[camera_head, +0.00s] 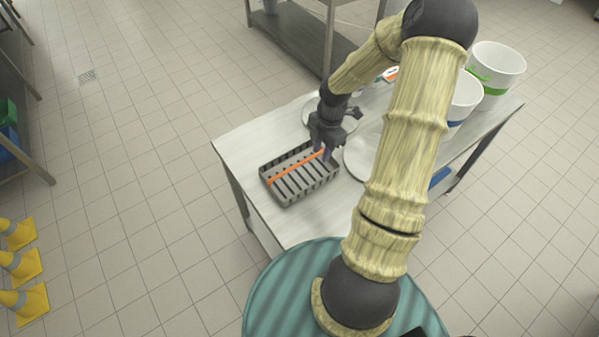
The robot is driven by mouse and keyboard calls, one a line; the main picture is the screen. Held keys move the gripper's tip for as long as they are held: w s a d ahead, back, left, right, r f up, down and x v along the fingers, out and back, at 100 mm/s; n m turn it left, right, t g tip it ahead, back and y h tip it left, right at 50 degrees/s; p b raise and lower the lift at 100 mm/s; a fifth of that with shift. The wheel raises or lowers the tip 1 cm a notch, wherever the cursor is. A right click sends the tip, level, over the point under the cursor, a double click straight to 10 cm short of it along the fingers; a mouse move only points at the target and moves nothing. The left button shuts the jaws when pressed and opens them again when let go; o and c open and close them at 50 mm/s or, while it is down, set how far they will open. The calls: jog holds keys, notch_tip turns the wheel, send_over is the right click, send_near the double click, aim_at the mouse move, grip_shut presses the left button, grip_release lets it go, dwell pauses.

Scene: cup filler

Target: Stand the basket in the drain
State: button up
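The basket (291,194) is a grey, slatted, open rectangular tray with an orange handle bar (290,171) across it. It sits upright at the near left of the pale table. My gripper (324,154) is at the basket's back right side, by the right end of the orange bar. The fingers are small and dark, and I cannot tell whether they touch or grip the bar. I see no other clear drain; my arm hides part of the table.
The table (240,140) also bears two pale round discs, one behind my gripper (316,109) and one right of it (354,160). Two white buckets (497,66) (464,97) stand at the right. A metal shelf is behind.

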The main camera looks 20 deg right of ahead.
jog(key=p, duration=0.2)
send_over(313, 185)
jog(key=d, duration=0.1)
jog(key=f, duration=1.1)
jog(key=shift+w+d+f, duration=0.1)
jog(key=shift+w, duration=0.25)
jog(key=f, duration=0.1)
jog(key=f+p, duration=0.1)
jog(key=a+f+p, duration=0.1)
jog(key=f, duration=0.1)
jog(key=shift+s, duration=0.25)
jog(key=shift+f+p, duration=0.35)
jog(key=shift+f, duration=0.2)
grip_shut()
